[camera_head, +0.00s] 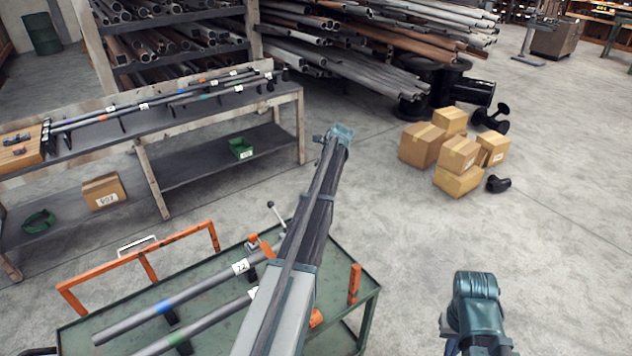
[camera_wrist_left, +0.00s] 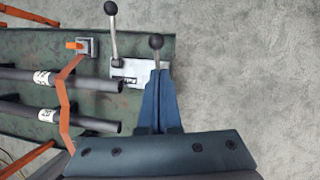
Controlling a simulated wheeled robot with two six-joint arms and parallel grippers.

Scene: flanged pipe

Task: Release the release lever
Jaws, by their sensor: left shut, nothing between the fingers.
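In the left wrist view, two levers with black knobs rise by a pale plate (camera_wrist_left: 140,72) at the cart's edge. The taller lever (camera_wrist_left: 115,38) leans at the upper left; it also shows in the head view (camera_head: 277,215). The other lever's knob (camera_wrist_left: 156,41) is just beyond my fingertips, its stem partly behind them; I cannot tell whether they touch. I cannot tell which is the release lever. My left gripper (camera_wrist_left: 158,72) is shut and empty. In the head view my left arm hides this gripper and the second lever.
Labelled grey pipes (camera_head: 180,300) lie on supports on the green cart (camera_head: 80,340), which has an orange rail (camera_head: 185,234). An orange-topped clamp (camera_wrist_left: 82,46) is left of the levers.

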